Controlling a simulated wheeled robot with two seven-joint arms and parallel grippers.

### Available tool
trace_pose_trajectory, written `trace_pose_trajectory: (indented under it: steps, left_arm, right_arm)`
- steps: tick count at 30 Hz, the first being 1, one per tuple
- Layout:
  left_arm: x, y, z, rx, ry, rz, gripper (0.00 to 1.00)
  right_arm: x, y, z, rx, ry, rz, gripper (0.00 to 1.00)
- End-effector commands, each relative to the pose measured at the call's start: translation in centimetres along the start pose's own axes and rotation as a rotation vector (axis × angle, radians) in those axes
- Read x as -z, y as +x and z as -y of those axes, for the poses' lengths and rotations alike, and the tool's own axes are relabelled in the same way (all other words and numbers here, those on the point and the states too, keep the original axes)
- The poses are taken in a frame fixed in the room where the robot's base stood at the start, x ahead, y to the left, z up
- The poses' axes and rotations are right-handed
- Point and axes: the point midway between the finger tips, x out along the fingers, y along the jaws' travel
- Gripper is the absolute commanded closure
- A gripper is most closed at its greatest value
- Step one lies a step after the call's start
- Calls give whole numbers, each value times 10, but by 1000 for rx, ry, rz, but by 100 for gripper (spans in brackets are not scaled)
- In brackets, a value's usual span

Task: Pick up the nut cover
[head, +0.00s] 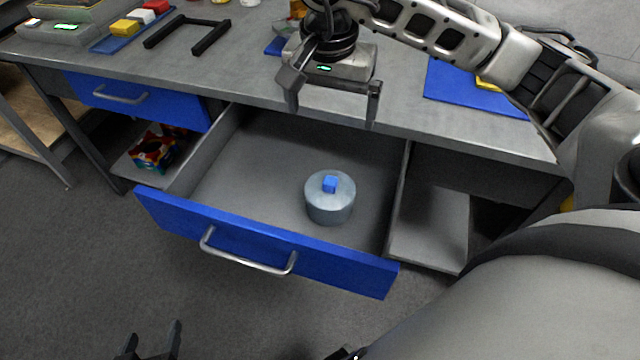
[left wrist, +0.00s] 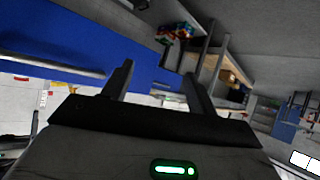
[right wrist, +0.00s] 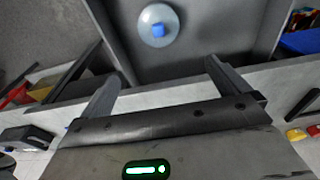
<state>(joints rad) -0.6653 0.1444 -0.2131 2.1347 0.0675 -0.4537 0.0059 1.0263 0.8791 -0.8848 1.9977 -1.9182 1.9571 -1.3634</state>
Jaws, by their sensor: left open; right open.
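The nut cover looks to be the grey-blue round piece with a blue square knob (head: 330,200), standing upright in the open drawer (head: 250,170). It also shows in the right wrist view (right wrist: 157,27), beyond the fingertips. My right gripper (head: 332,108) is open and empty, above the bench's front edge and the back of the drawer, apart from the cover. My left gripper (head: 150,340) is open and empty, low at the bottom edge of the head view, in front of the drawer. The left wrist view shows its spread fingers (left wrist: 160,80) with nothing between them.
The blue drawer front (head: 265,245) with its metal handle stands pulled out. A closed blue drawer (head: 135,98) is at the left, above a shelf with a colourful box (head: 155,148). A black frame (head: 187,34), coloured blocks (head: 125,27) and a blue mat (head: 470,92) lie on the bench.

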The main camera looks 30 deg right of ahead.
Motion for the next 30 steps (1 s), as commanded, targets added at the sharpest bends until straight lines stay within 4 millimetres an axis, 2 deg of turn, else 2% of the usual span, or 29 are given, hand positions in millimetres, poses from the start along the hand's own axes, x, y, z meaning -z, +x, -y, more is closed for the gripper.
trace_pose_trajectory:
  steps: [1, 4, 7, 13, 24, 30]
  left_arm:
    - [-16, 4, -2, -6, -12, 7, 42]
    - [-25, 6, -4, -15, -31, 8, 42]
    - [-26, 8, -5, -21, -41, -2, 42]
    - [-17, 6, -7, -28, -51, -25, 42]
    - [-16, 6, -7, -27, -47, -32, 42]
    - [-16, 6, -7, -26, -46, -33, 42]
  right_arm:
    - [-2, 16, 0, 1, 0, 1, 0]
    - [-4, 29, 0, 1, 0, 1, 0]
    - [-5, 39, 0, 1, 0, 1, 0]
    - [-6, 59, 0, -3, 2, 5, 0]
    - [-7, 133, 0, -2, 2, 5, 0]
    - [-6, 148, 0, 1, 0, 2, 0]
